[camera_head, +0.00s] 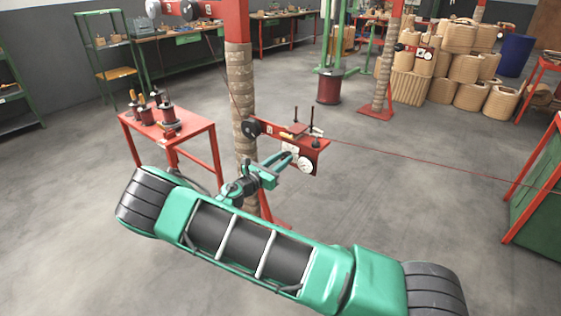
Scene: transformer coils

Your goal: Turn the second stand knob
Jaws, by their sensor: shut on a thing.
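The red stand (243,60) rises in the middle, its post wrapped in tan material. A red bracket (318,158) on it carries a black wheel (253,128), upright black pins and a pale round knob or dial (304,163). My teal gripper (283,160) reaches up from my arm to the front of this bracket. Its fingertips are at the pale round part and appear closed on a knob there. The exact grip is small and partly hidden by the fingers.
A red table (190,134) with several small coils stands at left. A red wire (430,165) runs right from the bracket towards a green, red-edged cabinet (540,205). Another red stand (377,105) and stacked tan coils (470,70) are behind.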

